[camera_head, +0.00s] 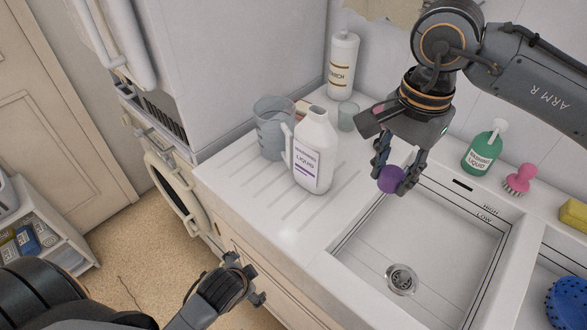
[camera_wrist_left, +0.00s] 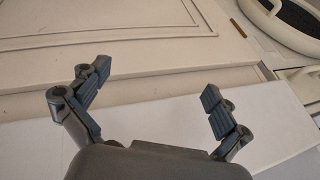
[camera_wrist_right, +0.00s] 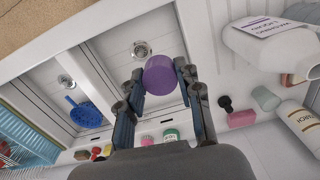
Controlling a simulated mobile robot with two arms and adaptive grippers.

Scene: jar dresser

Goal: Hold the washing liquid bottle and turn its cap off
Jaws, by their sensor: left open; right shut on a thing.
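The washing liquid bottle (camera_head: 314,157) is white with a purple-lettered label and stands upright on the ribbed drainboard. Its neck is bare, with no cap on it. It also shows in the right wrist view (camera_wrist_right: 262,45). My right gripper (camera_head: 394,178) is shut on the purple cap (camera_head: 391,180) and holds it above the left part of the sink, apart from the bottle. The cap shows between the fingers in the right wrist view (camera_wrist_right: 159,75). My left gripper (camera_head: 248,280) is open and empty, low in front of the counter; its two fingers stand apart in the left wrist view (camera_wrist_left: 158,92).
A grey measuring jug (camera_head: 272,127) stands just left of the bottle. A starch bottle (camera_head: 343,65) and a small cup (camera_head: 347,117) are behind. A green dispenser (camera_head: 484,148), pink brush (camera_head: 520,178) and yellow sponge (camera_head: 574,214) line the sink's back edge. The sink basin (camera_head: 440,245) is empty.

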